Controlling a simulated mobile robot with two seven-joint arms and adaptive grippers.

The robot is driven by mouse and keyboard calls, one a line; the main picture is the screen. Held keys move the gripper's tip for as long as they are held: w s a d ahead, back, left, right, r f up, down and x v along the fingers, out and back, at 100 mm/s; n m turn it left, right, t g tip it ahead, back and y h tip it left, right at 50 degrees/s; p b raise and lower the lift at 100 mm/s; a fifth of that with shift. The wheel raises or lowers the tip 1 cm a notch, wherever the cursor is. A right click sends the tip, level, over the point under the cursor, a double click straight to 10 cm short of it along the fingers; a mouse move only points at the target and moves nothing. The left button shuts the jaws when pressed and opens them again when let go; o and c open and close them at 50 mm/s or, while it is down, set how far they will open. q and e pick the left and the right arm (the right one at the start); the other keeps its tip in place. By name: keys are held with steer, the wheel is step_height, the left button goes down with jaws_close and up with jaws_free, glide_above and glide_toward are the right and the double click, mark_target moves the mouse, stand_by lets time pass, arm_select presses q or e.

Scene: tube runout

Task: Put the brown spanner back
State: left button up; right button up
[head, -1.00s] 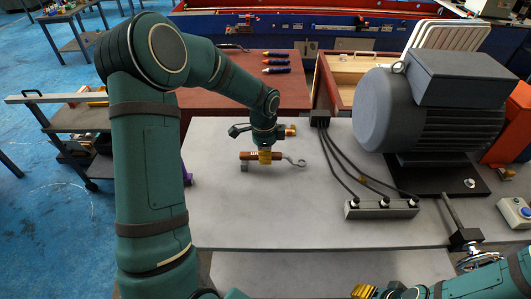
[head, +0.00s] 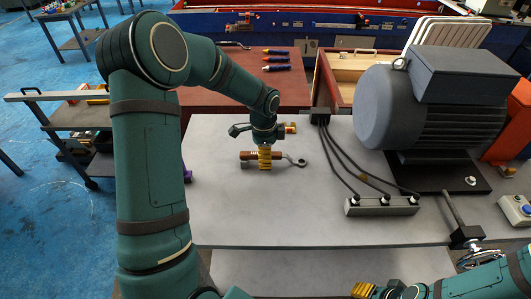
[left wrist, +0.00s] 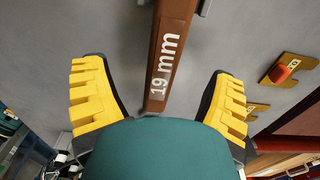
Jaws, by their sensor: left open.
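The brown spanner (head: 249,155), marked 19 mm, lies on the grey bench top (head: 290,215), its metal ring end to the right in the head view. My left gripper (head: 264,158) is directly over its handle, with the yellow fingers pointing down. In the left wrist view the spanner (left wrist: 170,45) runs between the two spread fingers of the open left gripper (left wrist: 162,85), with a gap on each side. My right gripper (head: 363,289) is partly in view at the bottom edge; its opening cannot be made out.
Small brass-coloured plates with an orange part (left wrist: 285,72) sit beside the spanner. A cable block (head: 382,207) and a large grey motor (head: 430,110) stand to the right. Screwdrivers (head: 276,60) lie on the red surface behind. The front of the bench is clear.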

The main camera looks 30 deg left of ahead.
arm_select(q)
steer(key=shift+r, duration=0.1)
stand_by(0.5)
steer(key=shift+a+r+p, duration=0.1)
steer(key=shift+r+p, duration=2.3)
steer(key=shift+r, duration=0.5)
step_height(320, 180, up, 12)
steer(key=shift+s+a, duration=0.15)
